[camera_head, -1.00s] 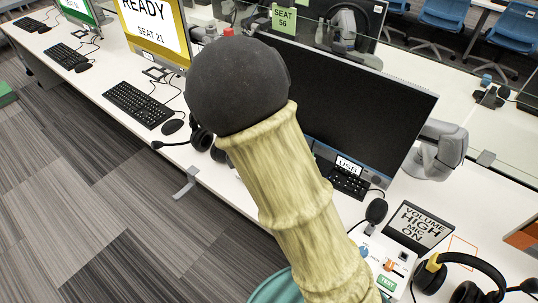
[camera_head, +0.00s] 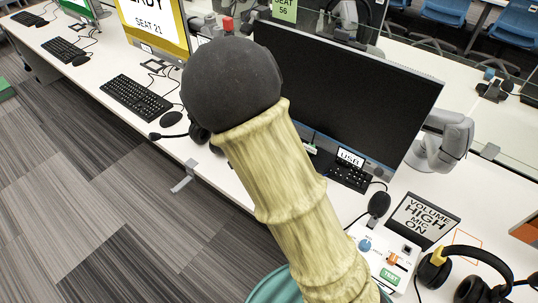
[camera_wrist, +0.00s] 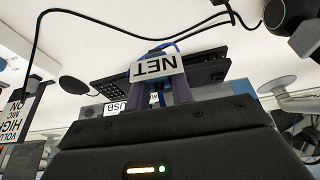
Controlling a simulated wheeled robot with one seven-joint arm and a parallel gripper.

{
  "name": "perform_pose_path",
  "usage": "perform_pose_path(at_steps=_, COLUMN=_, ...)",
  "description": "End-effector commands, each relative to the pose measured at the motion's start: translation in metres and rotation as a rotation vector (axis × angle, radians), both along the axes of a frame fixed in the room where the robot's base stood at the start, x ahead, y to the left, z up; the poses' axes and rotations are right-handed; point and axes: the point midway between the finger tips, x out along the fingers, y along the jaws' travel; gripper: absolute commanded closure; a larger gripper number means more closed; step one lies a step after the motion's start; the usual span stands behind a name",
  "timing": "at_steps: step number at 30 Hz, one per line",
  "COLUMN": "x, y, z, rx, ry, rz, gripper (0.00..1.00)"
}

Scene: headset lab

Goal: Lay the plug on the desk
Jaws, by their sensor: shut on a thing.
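In the wrist view my gripper (camera_wrist: 161,92) is shut on the plug, which carries a white NET tag (camera_wrist: 158,67) that reads upside down. The tag covers most of the plug's body. A blue cord shows behind the tag. The white desk (camera_wrist: 120,28) fills the background of that view; the gap between plug and desk cannot be judged. In the head view the desk (camera_head: 212,172) runs diagonally across the picture. My arm hides the gripper and plug there.
A large dark monitor (camera_head: 345,95), a USB sign (camera_head: 350,158) and a black keyboard (camera_head: 345,178) stand beyond my arm. A control box (camera_head: 385,258), a volume sign (camera_head: 425,216) and a headset (camera_head: 462,270) are at the right. A keyboard (camera_head: 138,98) lies to the left.

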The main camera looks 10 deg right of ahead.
Motion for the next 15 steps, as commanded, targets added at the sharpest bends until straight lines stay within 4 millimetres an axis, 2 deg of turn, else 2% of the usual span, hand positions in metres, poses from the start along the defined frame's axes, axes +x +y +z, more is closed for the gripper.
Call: perform_pose_path(at_steps=15, x=0.0, y=0.0, z=-0.022, rx=0.0, ry=0.0, rz=0.0, gripper=0.98)
